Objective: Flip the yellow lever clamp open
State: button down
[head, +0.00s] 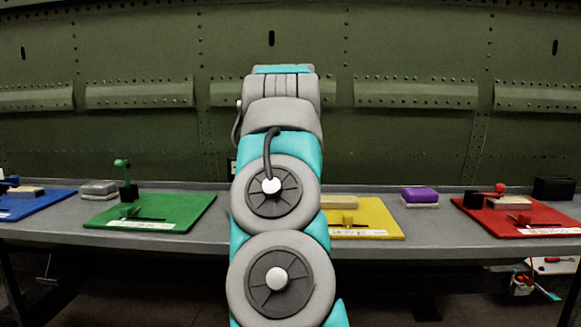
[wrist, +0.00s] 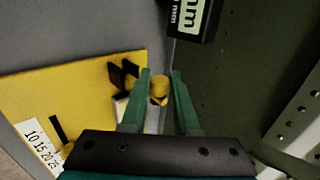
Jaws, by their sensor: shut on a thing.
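The yellow lever clamp's round yellow knob (wrist: 159,85) is between the green fingers of my gripper (wrist: 158,82) in the wrist view. The fingers are shut on it. The rest of the lever is mostly hidden, and I cannot tell its angle. The yellow board (wrist: 85,88) lies left of the gripper, with a black bracket (wrist: 122,74) and a pale block beside the left finger. In the head view the yellow board (head: 385,224) shows right of my arm. My arm hides the clamp and gripper there.
A green board (head: 180,213) with an upright green lever lies left, and a red board (head: 540,220) lies right, on the grey bench (head: 430,232). A black display box (wrist: 193,18) is near the gripper. A riveted green wall (head: 400,50) rises behind.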

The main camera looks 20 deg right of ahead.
jog(key=shift+a, duration=0.1)
jog(key=c, duration=0.7)
grip_release()
jog(key=shift+v, duration=3.85)
